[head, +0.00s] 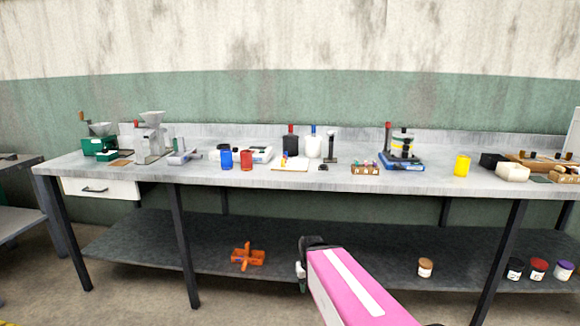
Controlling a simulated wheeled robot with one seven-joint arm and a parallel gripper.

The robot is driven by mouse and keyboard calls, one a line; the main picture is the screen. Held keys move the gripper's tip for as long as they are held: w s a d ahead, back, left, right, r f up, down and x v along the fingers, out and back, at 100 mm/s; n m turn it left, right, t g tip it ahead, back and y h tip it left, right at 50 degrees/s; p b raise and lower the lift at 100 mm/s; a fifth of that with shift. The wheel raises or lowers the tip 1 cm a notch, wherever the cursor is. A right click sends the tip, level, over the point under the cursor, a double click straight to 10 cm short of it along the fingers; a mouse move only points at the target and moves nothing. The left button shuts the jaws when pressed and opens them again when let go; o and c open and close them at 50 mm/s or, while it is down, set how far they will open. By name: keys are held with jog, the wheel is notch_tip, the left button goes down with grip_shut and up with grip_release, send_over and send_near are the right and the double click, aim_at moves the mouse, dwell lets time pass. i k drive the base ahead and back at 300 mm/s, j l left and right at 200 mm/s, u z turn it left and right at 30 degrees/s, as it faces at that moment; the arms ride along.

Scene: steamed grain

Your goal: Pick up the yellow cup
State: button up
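The yellow cup (461,166) stands upright on the grey workbench (330,181), on its right part near the front edge. My gripper (302,281) is at the end of my pink arm, low in front of the bench and to the left of the cup, well apart from it. The gripper is dark and small in the view, and its fingers cannot be made out clearly. No object shows in it.
A blue cup (226,159) and a red cup (247,160) stand on the left part of the bench. A blue-based device (402,162) is left of the yellow cup, a white block (512,172) right of it. Jars (538,268) and an orange holder (248,257) sit on the lower shelf.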

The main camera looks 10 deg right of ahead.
aim_at(462, 164)
jog(key=i+j, duration=0.1)
jog(key=i, duration=0.35)
jog(key=i+j, duration=0.1)
jog(key=i, duration=0.4)
jog(key=z, duration=2.05)
